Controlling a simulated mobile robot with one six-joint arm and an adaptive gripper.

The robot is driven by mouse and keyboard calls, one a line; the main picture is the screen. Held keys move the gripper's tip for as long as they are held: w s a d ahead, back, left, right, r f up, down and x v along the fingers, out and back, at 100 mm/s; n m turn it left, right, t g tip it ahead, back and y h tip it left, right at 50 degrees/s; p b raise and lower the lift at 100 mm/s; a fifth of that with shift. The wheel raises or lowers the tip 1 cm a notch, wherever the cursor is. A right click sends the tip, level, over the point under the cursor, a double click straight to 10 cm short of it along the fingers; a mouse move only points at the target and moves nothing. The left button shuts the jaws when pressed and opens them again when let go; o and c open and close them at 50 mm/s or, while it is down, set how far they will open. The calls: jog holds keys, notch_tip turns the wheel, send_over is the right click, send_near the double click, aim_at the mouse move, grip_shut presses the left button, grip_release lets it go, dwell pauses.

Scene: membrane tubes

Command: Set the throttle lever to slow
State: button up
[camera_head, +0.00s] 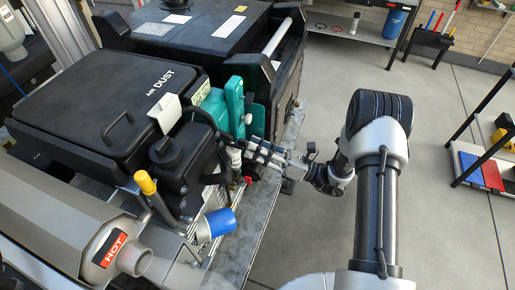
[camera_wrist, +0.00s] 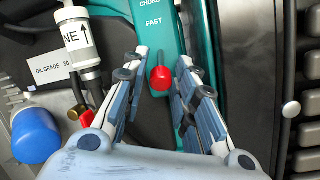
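The throttle lever shows a red ball knob (camera_wrist: 161,79) in the wrist view, in front of a teal panel (camera_wrist: 158,38) marked "CHOKE" and "FAST". No "SLOW" label is visible; the lower panel is partly hidden behind my gripper. My gripper (camera_wrist: 164,62) is open, with one finger on each side of the knob and visible gaps between. In the head view, my gripper (camera_head: 251,150) reaches in from the right beside the teal panel (camera_head: 234,105). I cannot make out the lever knob there.
A fuel filter (camera_wrist: 75,38), a small red valve handle (camera_wrist: 86,118) and a blue cylinder (camera_wrist: 36,135) lie left of my gripper in the wrist view. Black hoses run close by. A yellow-capped dipstick (camera_head: 145,183) stands nearer. Open floor (camera_head: 320,110) lies right of the machine.

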jog(key=shift+d, duration=0.1)
jog(key=v, duration=1.2)
jog(key=s+a+r+n+g+h, duration=0.6)
jog(key=s+r+n+g+h, duration=0.3)
jog(key=s+r+n, duration=0.4)
jog(key=s+d+r+n+t+h, duration=0.8)
jog(key=n+h, duration=0.3)
jog(key=n, duration=0.2)
jog(key=shift+s+d, duration=0.6)
jog(key=shift+s, duration=0.15)
